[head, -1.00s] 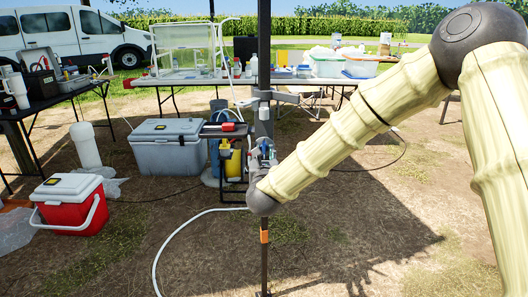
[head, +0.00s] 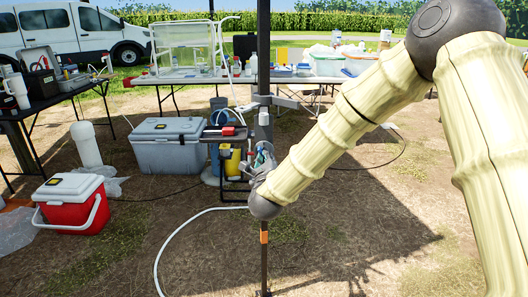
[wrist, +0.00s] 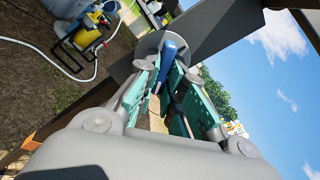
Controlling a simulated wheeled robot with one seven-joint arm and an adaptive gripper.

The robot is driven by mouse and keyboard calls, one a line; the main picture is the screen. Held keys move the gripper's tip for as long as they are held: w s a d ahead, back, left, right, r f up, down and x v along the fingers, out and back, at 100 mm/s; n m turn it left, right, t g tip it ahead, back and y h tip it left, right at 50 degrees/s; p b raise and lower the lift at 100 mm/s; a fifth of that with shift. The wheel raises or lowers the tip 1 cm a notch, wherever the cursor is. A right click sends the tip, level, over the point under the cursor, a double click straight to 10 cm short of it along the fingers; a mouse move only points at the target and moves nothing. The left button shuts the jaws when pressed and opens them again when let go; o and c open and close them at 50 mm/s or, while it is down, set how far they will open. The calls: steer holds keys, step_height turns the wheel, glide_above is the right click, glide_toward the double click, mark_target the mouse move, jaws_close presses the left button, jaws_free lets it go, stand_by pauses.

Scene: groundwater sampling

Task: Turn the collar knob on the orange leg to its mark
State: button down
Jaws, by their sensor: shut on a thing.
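The leg with the orange band (head: 264,237) is a dark upright pole in the middle of the head view. In the wrist view the leg (wrist: 225,42) runs diagonally as a thick dark bar. The collar knob (wrist: 169,47) shows as a blue grip against a grey round part, at the far end of my fingers. My gripper (wrist: 172,72), with teal finger pads, is shut on the knob. In the head view my gripper (head: 262,160) is at the pole, partly hidden by my own wrist. The mark cannot be made out.
A grey cooler (head: 168,147) and a red cooler (head: 72,203) stand on the ground to the left. A small stand with a yellow container (head: 232,163) is just left of the pole. A white hose (head: 172,238) curves over the ground. A long table (head: 185,78) stands behind.

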steer(key=shift+d+r+n+p, duration=0.15)
steer(key=shift+n+p, duration=0.5)
steer(key=shift+n, duration=1.1)
steer(key=shift+a+r+n+p, duration=0.15)
steer(key=shift+n+p, duration=0.55)
steer(key=shift+n, duration=1.1)
steer(key=shift+d+r+n+p, duration=0.15)
steer(key=shift+n+p, duration=0.5)
steer(key=shift+n, duration=1.1)
